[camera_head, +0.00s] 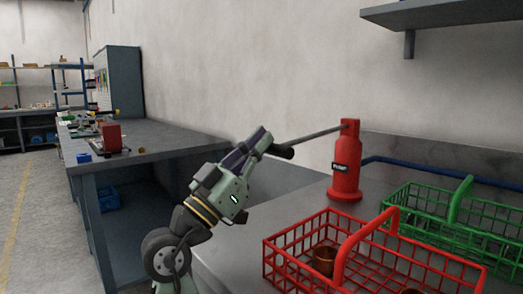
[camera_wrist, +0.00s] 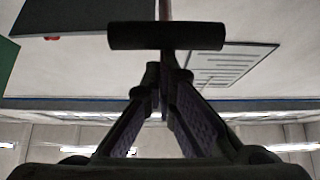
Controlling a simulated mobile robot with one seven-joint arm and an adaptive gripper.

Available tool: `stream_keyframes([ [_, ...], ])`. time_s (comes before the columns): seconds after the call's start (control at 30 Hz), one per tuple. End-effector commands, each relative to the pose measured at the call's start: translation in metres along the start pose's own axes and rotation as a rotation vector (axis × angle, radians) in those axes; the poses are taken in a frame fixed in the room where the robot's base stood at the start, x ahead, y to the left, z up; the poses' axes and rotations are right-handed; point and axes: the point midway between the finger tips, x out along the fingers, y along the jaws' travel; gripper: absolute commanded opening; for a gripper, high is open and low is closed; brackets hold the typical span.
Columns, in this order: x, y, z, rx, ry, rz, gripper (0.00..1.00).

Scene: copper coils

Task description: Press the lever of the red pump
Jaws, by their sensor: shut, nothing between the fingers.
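The red pump (camera_head: 346,170) stands upright on the grey bench in the head view. Its lever (camera_head: 312,136) is a thin dark rod that runs from the pump's top to the left and slightly down, ending in a black grip (camera_head: 283,152). My gripper (camera_head: 266,133) is at the lever's outer end, beside the black grip. In the wrist view the grip (camera_wrist: 165,37) lies crosswise just beyond my fingertips (camera_wrist: 161,72). The fingers are closed together with nothing between them. I cannot tell whether they touch the grip.
A red wire basket (camera_head: 300,232) with copper coils (camera_head: 324,260) stands in front of the pump. A green wire basket (camera_head: 450,215) is to the right. A shelf (camera_head: 440,14) hangs on the wall above. Another workbench (camera_head: 150,135) stands at left.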

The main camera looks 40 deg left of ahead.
Motion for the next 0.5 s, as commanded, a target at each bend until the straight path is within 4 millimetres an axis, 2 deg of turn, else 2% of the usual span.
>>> stream_keyframes([
  [0.03, -0.006, 0.001, 0.01, 0.0, -0.002, 0.002, 0.0],
  [0.13, -0.01, 0.0, 0.016, 0.0, -0.003, 0.002, 0.0],
  [0.5, -0.015, 0.0, 0.025, 0.0, -0.005, 0.001, 0.0],
])
